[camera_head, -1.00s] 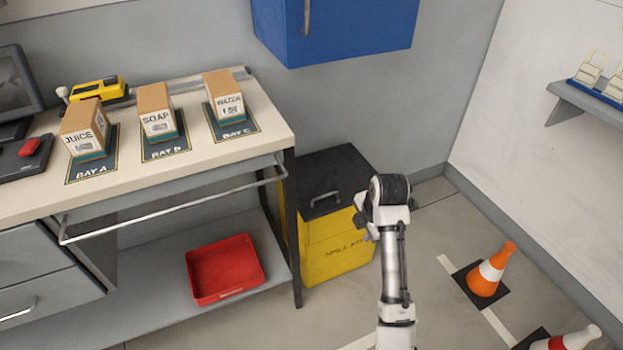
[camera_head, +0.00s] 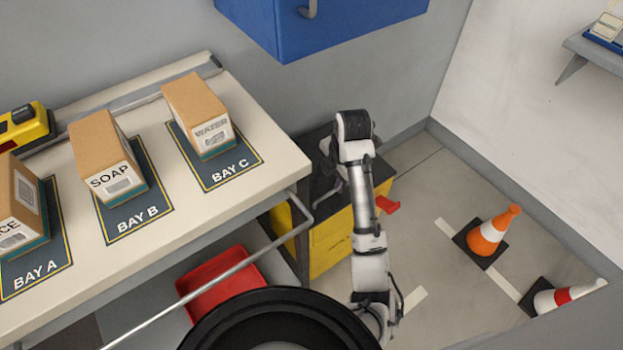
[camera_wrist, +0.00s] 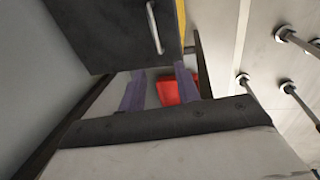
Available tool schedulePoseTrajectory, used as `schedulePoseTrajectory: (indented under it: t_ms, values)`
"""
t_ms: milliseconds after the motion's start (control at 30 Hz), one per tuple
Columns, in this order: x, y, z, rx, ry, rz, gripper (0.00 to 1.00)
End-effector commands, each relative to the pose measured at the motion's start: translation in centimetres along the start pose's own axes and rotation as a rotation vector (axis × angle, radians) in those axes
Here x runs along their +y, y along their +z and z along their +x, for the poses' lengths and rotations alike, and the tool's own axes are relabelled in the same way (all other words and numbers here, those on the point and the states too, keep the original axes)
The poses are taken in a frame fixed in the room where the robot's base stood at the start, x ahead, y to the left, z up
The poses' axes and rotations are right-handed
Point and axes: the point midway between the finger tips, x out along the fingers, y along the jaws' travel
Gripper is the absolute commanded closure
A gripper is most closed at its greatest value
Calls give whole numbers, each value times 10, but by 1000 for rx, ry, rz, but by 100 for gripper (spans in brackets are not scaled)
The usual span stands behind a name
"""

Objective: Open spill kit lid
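The spill kit is a yellow box (camera_head: 332,240) with a dark lid (camera_head: 322,160), on the floor beyond the bench's right end. The lid looks shut. In the wrist view, the dark lid (camera_wrist: 115,30) and its pale bar handle (camera_wrist: 154,28) show at the top, beyond my fingers. My gripper (camera_wrist: 159,72) has its two purple fingers apart, with nothing held between them. The handle is apart from the fingertips. In the head view, my arm reaches over the lid's right part and hides some of it; the fingers are not clear there.
The bench (camera_head: 260,165) with boxes stands left; its front rail (camera_head: 215,275) lies close to the kit. A red tray (camera_head: 205,300) sits on the shelf below. A blue cabinet (camera_head: 330,25) hangs above.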

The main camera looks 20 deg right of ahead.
Motion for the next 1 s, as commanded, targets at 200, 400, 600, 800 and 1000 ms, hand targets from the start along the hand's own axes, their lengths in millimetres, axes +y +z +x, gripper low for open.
schedulePoseTrajectory:
  t_ms: [200, 400, 600, 800, 1000]
  values:
    - [0, 0, 7, 1, 0, 0, 67]
    - [-1, -2, 37, 3, 0, -1, 67]
    - [-1, -1, 70, 3, 0, -1, 67]
    - [0, 0, 103, 3, -2, 2, 67]
    - [0, 0, 129, 1, -1, 1, 67]
